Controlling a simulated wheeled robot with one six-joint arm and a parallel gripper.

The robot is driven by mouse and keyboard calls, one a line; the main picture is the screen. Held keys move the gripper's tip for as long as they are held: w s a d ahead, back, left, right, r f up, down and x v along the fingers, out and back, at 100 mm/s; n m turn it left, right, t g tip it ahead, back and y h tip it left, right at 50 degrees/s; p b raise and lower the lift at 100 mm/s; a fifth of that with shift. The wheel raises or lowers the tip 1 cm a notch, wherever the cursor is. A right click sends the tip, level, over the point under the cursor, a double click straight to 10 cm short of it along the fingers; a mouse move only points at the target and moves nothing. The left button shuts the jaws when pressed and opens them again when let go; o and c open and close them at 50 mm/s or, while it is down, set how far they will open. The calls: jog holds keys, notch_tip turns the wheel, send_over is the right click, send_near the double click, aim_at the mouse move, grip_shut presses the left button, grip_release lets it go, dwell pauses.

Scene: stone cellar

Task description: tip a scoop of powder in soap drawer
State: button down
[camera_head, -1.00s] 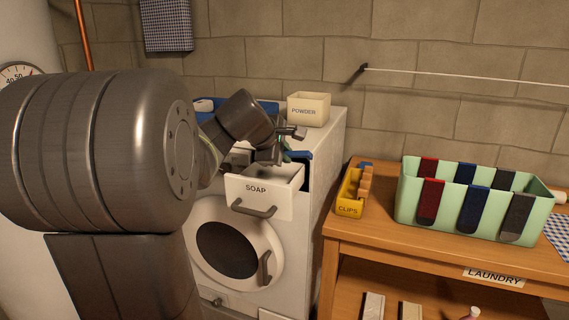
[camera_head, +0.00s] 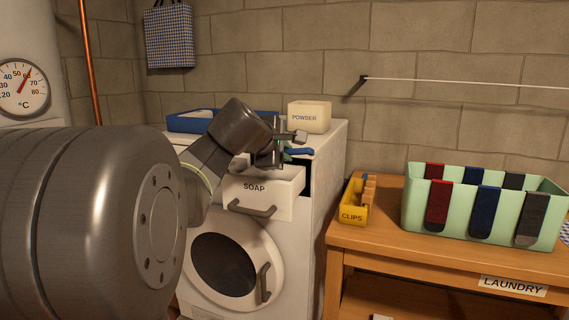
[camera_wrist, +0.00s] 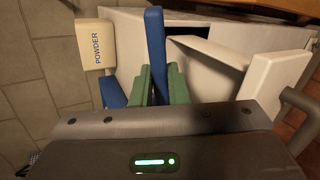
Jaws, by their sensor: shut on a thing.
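The white drawer labelled SOAP (camera_head: 255,201) is pulled out of the washing machine's upper front; its open inside shows at right in the wrist view (camera_wrist: 272,78). My gripper (camera_head: 276,152) is above the drawer's back edge. In the wrist view its green fingers (camera_wrist: 160,82) are shut on a long blue piece, seemingly the scoop (camera_wrist: 155,38), which sticks out beyond them. In the head view the blue scoop (camera_head: 300,151) points right over the machine top. I cannot see its bowl or any powder in it. The cream POWDER box (camera_head: 310,118) stands at the machine's back.
A blue tray (camera_head: 190,122) lies on the machine top behind my arm. Right of the washing machine (camera_head: 315,215), a wooden table (camera_head: 400,243) bears a yellow CLIPS box (camera_head: 351,215) and a green bin (camera_head: 465,222) with hanging socks. A rail runs along the wall.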

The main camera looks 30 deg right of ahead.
jog(key=shift+s+a+f+t+h+b, duration=0.1)
jog(key=shift+f+t+h+b, duration=0.3)
jog(key=shift+b, duration=1.7)
jog(key=shift+f+t+h+b, duration=0.15)
jog(key=shift+t+b, duration=0.45)
jog(key=shift+b, duration=1.45)
jog(key=b, duration=0.2)
jog(key=shift+r+h+b, duration=0.25)
jog(key=shift+h+b, duration=0.1)
jog(key=shift+r+t, duration=0.15)
jog(key=shift+t, duration=0.15)
notch_tip(320, 180, up, 5)
jog(key=p, duration=0.4)
jog(key=shift+p, duration=0.35)
